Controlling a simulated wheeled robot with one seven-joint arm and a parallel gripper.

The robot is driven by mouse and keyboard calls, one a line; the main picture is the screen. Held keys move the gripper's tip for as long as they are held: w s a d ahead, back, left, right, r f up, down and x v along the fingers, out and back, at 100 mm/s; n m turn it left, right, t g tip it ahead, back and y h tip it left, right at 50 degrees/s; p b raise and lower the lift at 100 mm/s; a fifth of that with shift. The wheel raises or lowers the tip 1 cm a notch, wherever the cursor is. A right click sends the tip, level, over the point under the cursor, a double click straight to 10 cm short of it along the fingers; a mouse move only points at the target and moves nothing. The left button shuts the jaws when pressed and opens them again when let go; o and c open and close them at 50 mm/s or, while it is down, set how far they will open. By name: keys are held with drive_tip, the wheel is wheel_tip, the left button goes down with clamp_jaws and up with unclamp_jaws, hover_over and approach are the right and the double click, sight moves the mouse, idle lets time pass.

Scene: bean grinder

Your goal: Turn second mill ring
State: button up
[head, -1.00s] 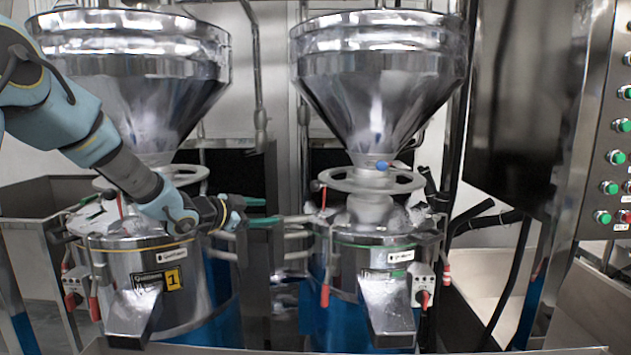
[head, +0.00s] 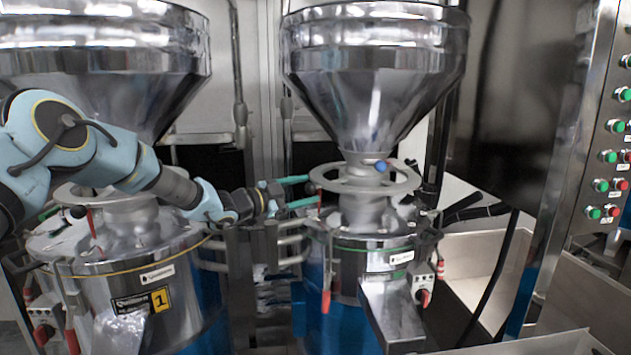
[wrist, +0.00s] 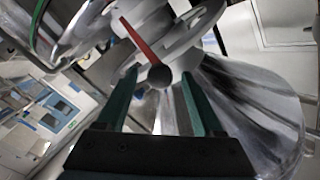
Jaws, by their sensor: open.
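The second mill is the right one, with a steel hopper (head: 375,75) over a grey ring (head: 340,184) that has spokes and a blue knob (head: 381,166). Its round steel body (head: 350,262) stands below. My gripper (head: 313,189) reaches from the left to the left edge of this ring, with green fingers open. In the wrist view the open fingers (wrist: 160,85) frame a dark round ball knob (wrist: 159,76) on a red lever (wrist: 138,38). The knob appears between or just beyond the fingertips; I cannot tell the depth. The grey ring also shows behind it (wrist: 185,38).
The first mill (head: 150,290), marked 1, stands at the left, with my arm across its top. Curved steel pipes (head: 292,250) lie between the mills. A control panel (head: 605,150) with green buttons and a steel bin (head: 480,265) are at the right.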

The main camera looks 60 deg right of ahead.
sight(317, 187)
drive_tip(key=shift+p+x, duration=0.65)
drive_tip(key=shift+x, duration=1.4)
clamp_jaws()
